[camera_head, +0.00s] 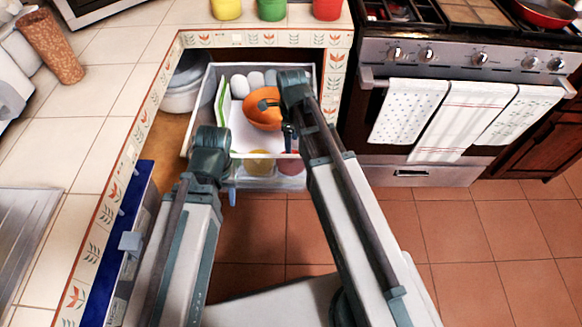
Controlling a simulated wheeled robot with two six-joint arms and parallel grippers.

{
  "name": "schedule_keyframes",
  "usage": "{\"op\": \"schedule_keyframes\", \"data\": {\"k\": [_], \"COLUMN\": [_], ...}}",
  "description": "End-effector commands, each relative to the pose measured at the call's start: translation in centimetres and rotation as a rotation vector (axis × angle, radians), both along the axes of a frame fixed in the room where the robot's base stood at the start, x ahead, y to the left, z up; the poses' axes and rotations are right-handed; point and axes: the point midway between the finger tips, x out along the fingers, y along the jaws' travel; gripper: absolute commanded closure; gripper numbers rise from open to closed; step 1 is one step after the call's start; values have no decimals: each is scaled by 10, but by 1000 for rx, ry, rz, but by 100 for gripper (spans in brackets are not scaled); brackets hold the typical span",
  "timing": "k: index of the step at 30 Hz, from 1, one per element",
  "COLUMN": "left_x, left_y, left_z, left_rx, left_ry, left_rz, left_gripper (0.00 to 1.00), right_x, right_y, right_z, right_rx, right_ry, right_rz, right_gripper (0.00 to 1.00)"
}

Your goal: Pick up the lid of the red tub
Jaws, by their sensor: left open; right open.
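The red tub (327,9) stands on the tiled counter at the top edge of the view, which cuts off its upper part. Whether a lid is on it cannot be seen. A reddish round thing (291,164) shows at the front of the open drawer, beside a yellow one; I cannot tell if it is a lid. My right gripper (289,133) is open over the drawer, right of the orange bowl, partly hidden by its arm. My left gripper (232,193) is open near the drawer's front left corner. Neither visibly holds anything.
The pulled-out drawer (309,84) holds an orange bowl (264,106), white rounded items and a yellow round thing (259,164). Green (271,10) and yellow (227,9) tubs stand left of the red one. A stove with towels (444,120) is at right. The tiled floor is clear.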

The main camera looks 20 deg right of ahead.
Motion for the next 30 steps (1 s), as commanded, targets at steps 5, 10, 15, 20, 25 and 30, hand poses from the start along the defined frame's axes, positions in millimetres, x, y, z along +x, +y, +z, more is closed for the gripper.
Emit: {"op": "schedule_keyframes", "data": {"k": [5,10,15,20,25,30], "left_x": [0,0,0,0,0,1], "left_y": [0,0,0,0,1,1], "left_z": [-17,-17,-28,-49,-67,-68], "left_rx": [0,0,0,1,5,6], "left_ry": [0,0,0,0,-2,-2], "left_rz": [0,0,0,0,-1,-2], "left_gripper": [53,53,53,53,53,53], "right_x": [0,0,0,0,0,0], "right_y": [0,0,1,1,2,2], "right_z": [-17,-17,-28,-49,-67,-68], "right_rx": [0,0,0,0,0,0], "right_ry": [0,0,0,0,0,0], "right_rz": [0,0,1,1,1,0], "right_gripper": [26,26,26,26,26,26]}}
